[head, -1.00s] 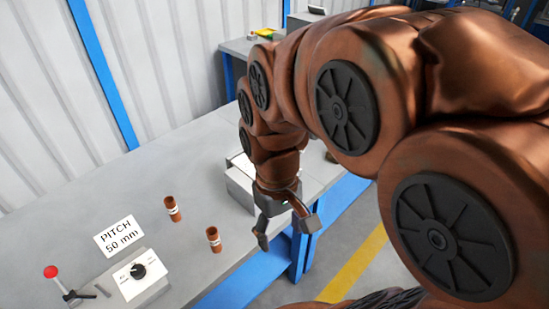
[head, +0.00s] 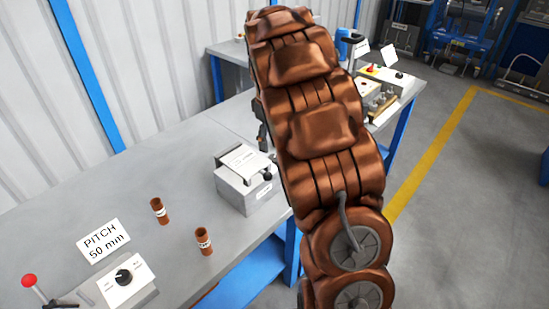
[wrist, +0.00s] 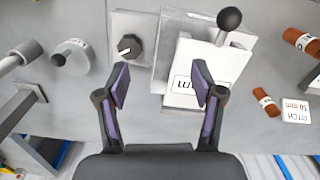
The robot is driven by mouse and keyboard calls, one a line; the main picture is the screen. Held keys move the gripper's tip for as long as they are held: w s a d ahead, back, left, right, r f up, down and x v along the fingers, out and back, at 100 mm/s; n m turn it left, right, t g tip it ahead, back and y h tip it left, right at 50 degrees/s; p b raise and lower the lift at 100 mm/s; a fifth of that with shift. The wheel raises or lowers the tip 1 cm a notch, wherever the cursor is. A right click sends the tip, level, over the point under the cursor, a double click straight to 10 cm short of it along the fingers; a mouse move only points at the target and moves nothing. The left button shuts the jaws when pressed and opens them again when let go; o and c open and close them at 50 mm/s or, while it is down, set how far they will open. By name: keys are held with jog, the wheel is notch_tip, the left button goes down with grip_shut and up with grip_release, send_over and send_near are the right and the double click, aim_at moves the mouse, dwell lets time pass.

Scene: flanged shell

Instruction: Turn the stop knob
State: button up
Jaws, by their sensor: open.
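In the wrist view a black knob (wrist: 128,46) with a pale pointer mark stands on a grey plate, ahead of my left finger. My gripper (wrist: 162,82) is open and empty, its two purple-padded fingers wide apart and clear of the knob. In the head view my arm hides most of the gripper. A second black knob (head: 124,276) sits on a white-faced control box at the lower left. No readable label shows which knob is the stop knob.
In the wrist view a black ball lever (wrist: 229,19) rises from a white labelled block (wrist: 212,68) at right; a round grey dial (wrist: 72,55) is at left.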

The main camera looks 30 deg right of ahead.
jog(key=n, duration=0.1)
send_over(274, 158)
notch_tip(274, 158, down, 3)
jog(key=shift+d+f, duration=0.15)
jog(key=shift+f, duration=0.05)
jog(key=shift+f+p, duration=0.45)
jog(key=shift+f, duration=3.45)
jog(key=c, duration=1.1)
jog(key=shift+c, duration=0.2)
